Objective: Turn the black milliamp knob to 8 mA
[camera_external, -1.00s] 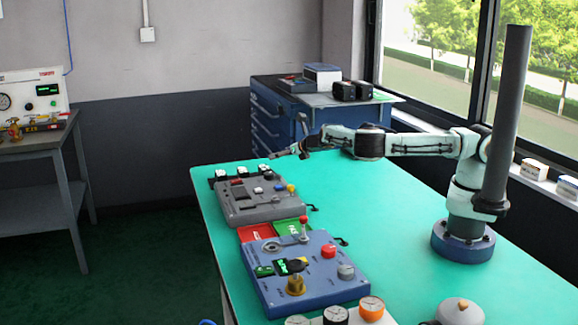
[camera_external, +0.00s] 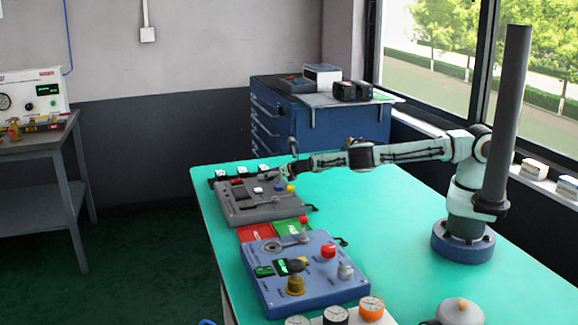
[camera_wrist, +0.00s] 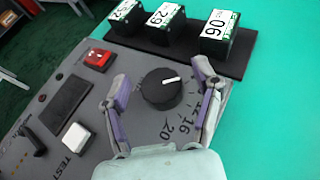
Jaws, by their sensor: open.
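The black milliamp knob (camera_wrist: 161,90) sits on the grey panel (camera_wrist: 55,140) in the wrist view. Its white pointer line is directed to the right in the picture. Scale marks with 20 and 16 show below and right of it; other numbers are partly hidden by a finger. My gripper (camera_wrist: 160,78) is open, with one finger on each side of the knob. No clear contact shows. In the external view, my arm reaches over the far end of the grey panel (camera_external: 262,208), and the knob is too small to make out there.
A black rack with number blocks (camera_wrist: 218,35) stands just beyond the knob. A red switch (camera_wrist: 97,59) and a white TEST button (camera_wrist: 76,137) are on the same panel. A blue panel (camera_external: 325,290) with a red button and levers stands nearer.

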